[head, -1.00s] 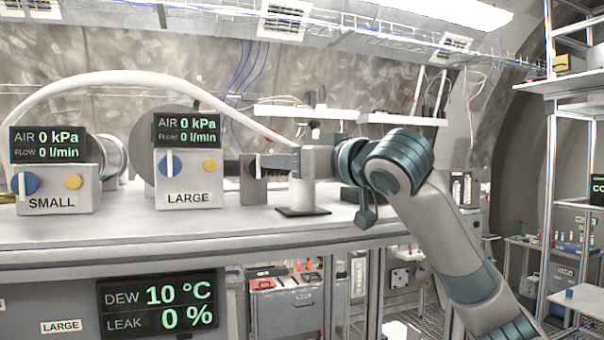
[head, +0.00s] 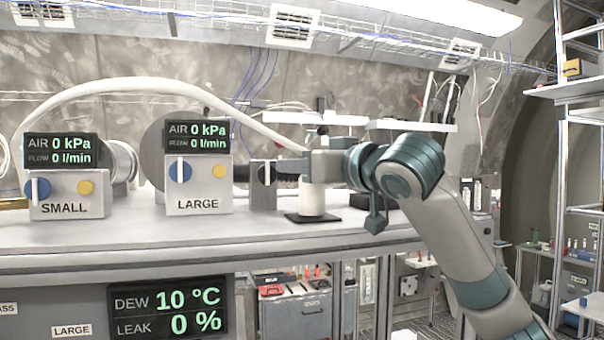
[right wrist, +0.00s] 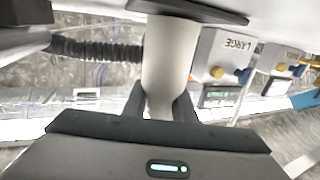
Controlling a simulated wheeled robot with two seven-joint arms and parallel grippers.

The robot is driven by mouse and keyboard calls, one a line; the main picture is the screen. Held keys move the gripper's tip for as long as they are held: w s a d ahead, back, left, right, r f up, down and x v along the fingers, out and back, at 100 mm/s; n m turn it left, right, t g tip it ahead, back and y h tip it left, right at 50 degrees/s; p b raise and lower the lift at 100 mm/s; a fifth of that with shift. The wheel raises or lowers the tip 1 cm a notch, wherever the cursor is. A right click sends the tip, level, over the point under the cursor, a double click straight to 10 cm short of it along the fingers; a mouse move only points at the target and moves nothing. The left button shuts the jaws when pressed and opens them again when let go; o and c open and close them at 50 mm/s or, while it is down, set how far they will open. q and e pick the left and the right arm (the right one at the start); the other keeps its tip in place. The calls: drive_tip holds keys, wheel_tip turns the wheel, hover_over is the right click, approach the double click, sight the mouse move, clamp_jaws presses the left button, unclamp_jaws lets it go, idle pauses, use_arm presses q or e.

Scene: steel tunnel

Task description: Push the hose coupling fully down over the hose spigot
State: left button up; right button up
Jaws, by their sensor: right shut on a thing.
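My right gripper (head: 313,166) reaches in from the right in the head view. In the right wrist view its two fingers (right wrist: 160,105) are shut on the narrow neck of a white cylindrical piece (right wrist: 168,50), apparently the hose coupling. The white piece (head: 312,203) is upright below the fingers in the head view. Its wide end meets a black square plate (head: 313,217) on the bench, with no clear gap between them. I cannot make out a separate spigot; it may be hidden inside or behind the white piece. My left gripper is not in view.
A grey bench (head: 120,236) carries the LARGE unit (head: 198,183) and SMALL unit (head: 64,190) at left. A grey valve block (head: 263,185) stands close left of my gripper. A dark ribbed hose (right wrist: 100,49) passes nearby. A white hose (head: 150,83) arches behind.

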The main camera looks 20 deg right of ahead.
wheel_tip(320, 180, up, 10)
drive_tip(key=b, duration=0.4)
drive_tip(key=shift+f, duration=0.15)
drive_tip(key=shift+f, duration=0.1)
idle(0.5)
